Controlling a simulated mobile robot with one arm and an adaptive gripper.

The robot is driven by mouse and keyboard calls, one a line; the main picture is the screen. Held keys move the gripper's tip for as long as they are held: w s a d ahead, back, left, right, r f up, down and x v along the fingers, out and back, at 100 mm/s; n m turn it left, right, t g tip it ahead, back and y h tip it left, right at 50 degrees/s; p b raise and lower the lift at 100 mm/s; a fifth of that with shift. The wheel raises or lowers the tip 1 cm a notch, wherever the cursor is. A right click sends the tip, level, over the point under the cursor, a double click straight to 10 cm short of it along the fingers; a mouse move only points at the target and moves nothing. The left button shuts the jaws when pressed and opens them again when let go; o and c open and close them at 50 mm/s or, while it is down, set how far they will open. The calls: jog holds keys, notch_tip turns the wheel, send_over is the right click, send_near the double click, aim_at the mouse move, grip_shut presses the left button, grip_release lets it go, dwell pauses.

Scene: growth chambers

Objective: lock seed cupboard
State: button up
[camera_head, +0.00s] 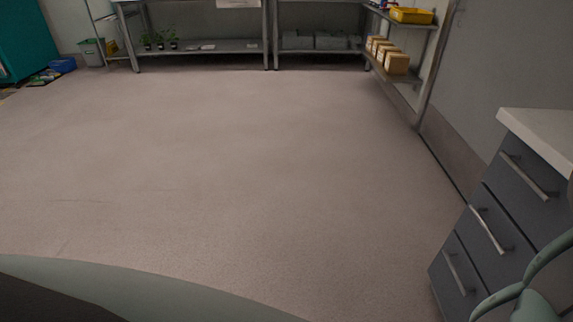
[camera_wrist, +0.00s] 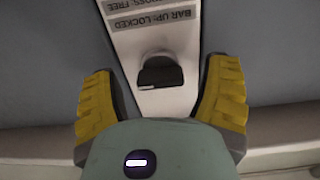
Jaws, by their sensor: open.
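In the wrist view a pale lock plate (camera_wrist: 185,35) is fixed on a grey-blue surface (camera_wrist: 255,45). Its printed label (camera_wrist: 155,18) appears upside down and reads "BAR UP: LOCKED", with a partly cut-off line ending in "FREE". A dark knob (camera_wrist: 160,74) sits on the plate, its wider part lying across the picture. My gripper (camera_wrist: 163,72) is open, with one yellow-padded finger on each side of the plate and the knob between them. Clear gaps show between the fingers and the knob. The head view does not show the lock plate or the knob.
A grey drawer unit (camera_head: 480,235) with a pale top stands close at the right. The floor (camera_head: 220,150) ahead is clear. Metal shelves (camera_head: 205,46) with plants and trays line the back, and a teal cabinet (camera_head: 25,40) stands at the far left.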

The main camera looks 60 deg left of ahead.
jog(key=shift+w+d, duration=0.2)
jog(key=shift+w, duration=0.05)
jog(key=shift+o, duration=0.3)
jog(key=shift+s, duration=0.1)
jog(key=shift+a+f, duration=0.1)
jog(key=c, duration=1.2)
